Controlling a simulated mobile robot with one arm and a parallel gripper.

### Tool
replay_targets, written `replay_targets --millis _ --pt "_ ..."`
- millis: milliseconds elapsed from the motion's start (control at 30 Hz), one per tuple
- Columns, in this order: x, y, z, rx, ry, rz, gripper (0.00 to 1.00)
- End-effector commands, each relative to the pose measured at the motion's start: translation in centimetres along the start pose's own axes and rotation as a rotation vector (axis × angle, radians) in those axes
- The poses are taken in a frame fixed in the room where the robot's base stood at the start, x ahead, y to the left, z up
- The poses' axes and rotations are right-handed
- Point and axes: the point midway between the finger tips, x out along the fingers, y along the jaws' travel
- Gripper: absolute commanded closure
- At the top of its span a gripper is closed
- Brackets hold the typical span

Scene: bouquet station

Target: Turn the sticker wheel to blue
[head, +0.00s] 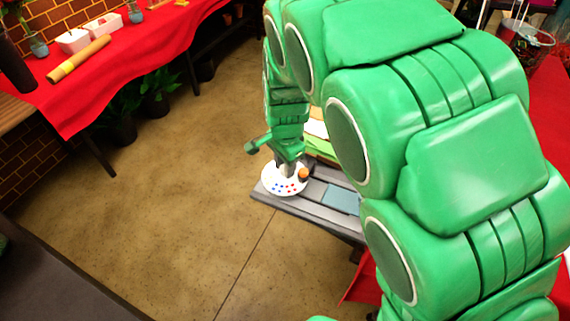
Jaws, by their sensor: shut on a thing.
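The sticker wheel (268,182) is a white disc with small red and blue dots on its front part. It sits at the left end of a grey bench. A small orange-brown knob (303,174) stands at its right side. My gripper (287,172) points down at the wheel's back middle, left of the knob. It is shut on a part of the wheel, but its fingers hide the exact part held. The wheel's back is hidden by my gripper. I cannot tell which colour is selected.
The grey bench (318,212) carries a blue-grey flat panel (341,198) right of the wheel, with yellow and green items (318,146) behind. My green arm hides much of the right side. A red-covered table (130,60) stands back left. The floor between is clear.

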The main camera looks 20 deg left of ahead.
Motion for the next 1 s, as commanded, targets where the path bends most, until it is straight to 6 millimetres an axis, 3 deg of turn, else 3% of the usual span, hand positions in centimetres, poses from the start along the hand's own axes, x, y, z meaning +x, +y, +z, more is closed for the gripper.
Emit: replay_targets --millis 367,1000 --pt "-0.04 -0.03 -0.02 -0.196 -0.003 -0.001 0.99" --pt "-0.05 -0.07 -0.03 -0.799 -0.016 -0.002 0.99"
